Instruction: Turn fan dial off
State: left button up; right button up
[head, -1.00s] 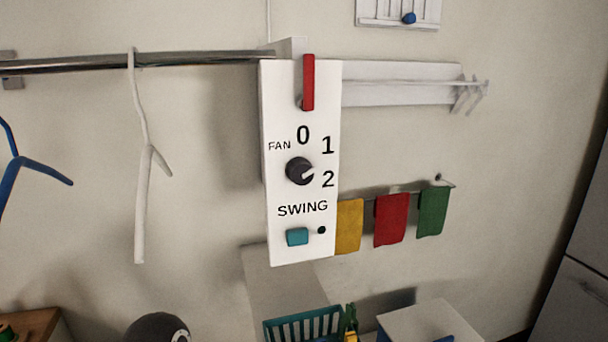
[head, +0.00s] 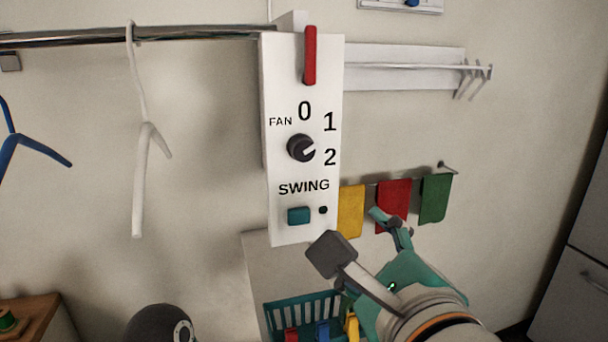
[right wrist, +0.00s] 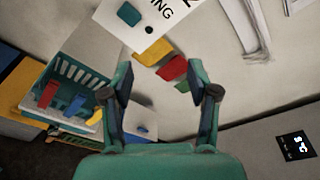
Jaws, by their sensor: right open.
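The fan dial (head: 300,148) is a dark round knob on a tall white wall panel (head: 285,80). Its white mark points right, roughly toward the 2, while the 0 is printed above it. My right gripper (head: 358,238) is open and empty, below and to the right of the dial and apart from it. In the right wrist view the open fingers (right wrist: 160,82) have nothing between them. The panel's lower end (right wrist: 140,25) shows there at the top; the dial is out of that view. My left gripper is not in view.
A red lever (head: 309,55) sits above the dial, and a teal swing button (head: 298,215) below it. Yellow, red and green cloths (head: 436,198) hang right of the panel. A white hanger (head: 140,185) hangs at left. A teal basket (head: 275,308) stands below.

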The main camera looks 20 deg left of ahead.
jog(key=s+r+m+y, duration=0.2)
jog(key=s+r+m, duration=0.1)
jog(key=s+r, duration=0.45)
send_near(304, 151)
jog(key=x, duration=0.8)
jog(key=shift+w+a+p, duration=0.2)
jog(key=shift+w+p, duration=0.1)
jog(key=shift+p, duration=0.1)
